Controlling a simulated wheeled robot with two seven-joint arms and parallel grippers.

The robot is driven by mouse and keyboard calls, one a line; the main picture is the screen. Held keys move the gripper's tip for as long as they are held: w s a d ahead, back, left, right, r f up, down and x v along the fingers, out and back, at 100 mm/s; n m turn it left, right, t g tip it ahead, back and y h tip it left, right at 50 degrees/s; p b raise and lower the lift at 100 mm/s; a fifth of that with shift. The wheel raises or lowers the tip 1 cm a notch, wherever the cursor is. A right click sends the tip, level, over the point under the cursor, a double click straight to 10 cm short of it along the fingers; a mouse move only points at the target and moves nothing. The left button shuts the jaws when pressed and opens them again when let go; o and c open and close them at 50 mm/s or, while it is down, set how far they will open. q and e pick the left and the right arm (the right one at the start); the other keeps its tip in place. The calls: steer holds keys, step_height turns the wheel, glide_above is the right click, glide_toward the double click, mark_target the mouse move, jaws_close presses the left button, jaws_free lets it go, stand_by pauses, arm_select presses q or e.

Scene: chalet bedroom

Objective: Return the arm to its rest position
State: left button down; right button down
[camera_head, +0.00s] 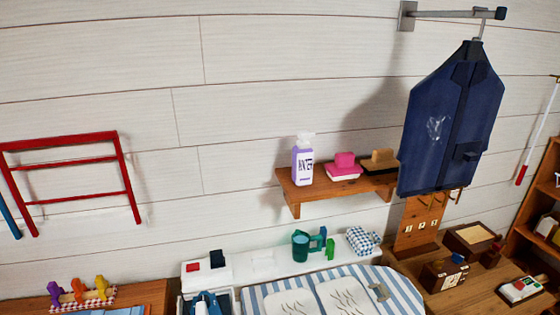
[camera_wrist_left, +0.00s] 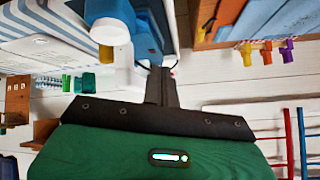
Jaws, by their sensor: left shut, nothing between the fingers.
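The task names only my arm. My left gripper (camera_wrist_left: 160,78) shows in the left wrist view, with its dark fingers together and nothing between them. Its dark plate and green housing fill the lower middle of that view. The fingers point toward a pale surface beside a blue and white object with a yellow end (camera_wrist_left: 112,30); I cannot tell the exact gap. Neither gripper can be made out in the head view, and my right gripper is in neither view.
A wall shelf (camera_head: 312,190) holds a bottle (camera_head: 302,164) and brushes. A red rack (camera_head: 75,162) and toy figures (camera_head: 78,291) are at left.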

arm_select(q)
steer(key=s+f+g+h, duration=0.1)
steer(key=s+f+g, duration=0.15)
steer(key=s, duration=0.45)
steer(key=s+f+g, duration=0.2)
steer(key=s+g, duration=0.1)
steer(key=s, duration=0.3)
step_height(320, 180, down, 37)
steer(key=g+b, duration=0.2)
steer(key=b, duration=0.4)
steer(key=s+a+f+b, duration=0.2)
steer(key=s+f+b, duration=0.2)
steer(key=s+f, duration=1.5)
step_height(320, 180, down, 4)
steer(key=shift+s+a+f+m+g, duration=0.15)
steer(key=shift+s+a+m+g, duration=0.1)
steer(key=shift+a+m+g, duration=0.15)
